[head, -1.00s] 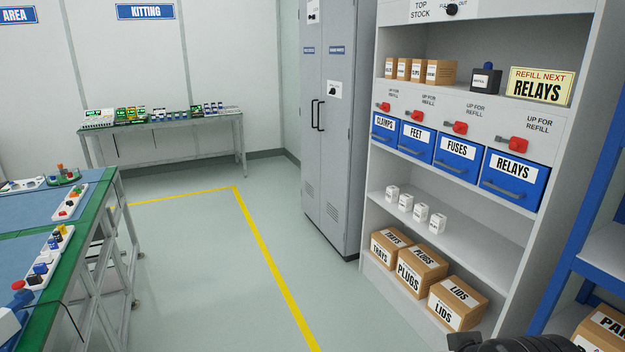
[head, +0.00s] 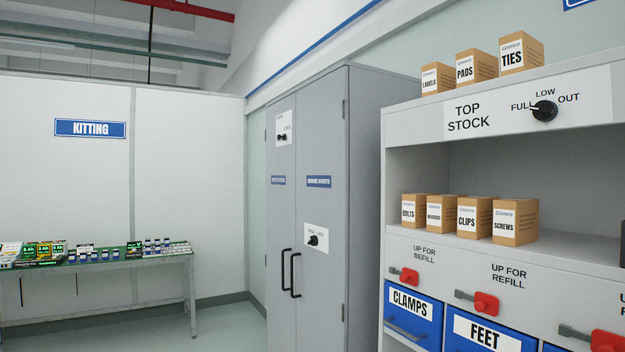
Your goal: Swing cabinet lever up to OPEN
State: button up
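The tall grey two-door cabinet (head: 309,205) stands at the centre with both doors shut. A white plate high on its left door carries a small dark lever (head: 283,137); its lettering is too small to read surely. A second white plate on the right door has a black knob (head: 313,240). Two black upright pull handles (head: 290,273) sit beside the door seam below. My gripper is not in view.
A grey shelf unit (head: 510,248) with boxes, red levers and blue bins fills the right side, close to the cabinet. A bench (head: 110,257) with goods stands at the left wall. Some clear floor (head: 232,325) shows before the cabinet.

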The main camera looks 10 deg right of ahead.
aim_at(371, 89)
jog(key=i+l+u, duration=0.15)
jog(key=i, duration=0.4)
jog(key=i+l+u, duration=0.15)
jog(key=i, duration=0.35)
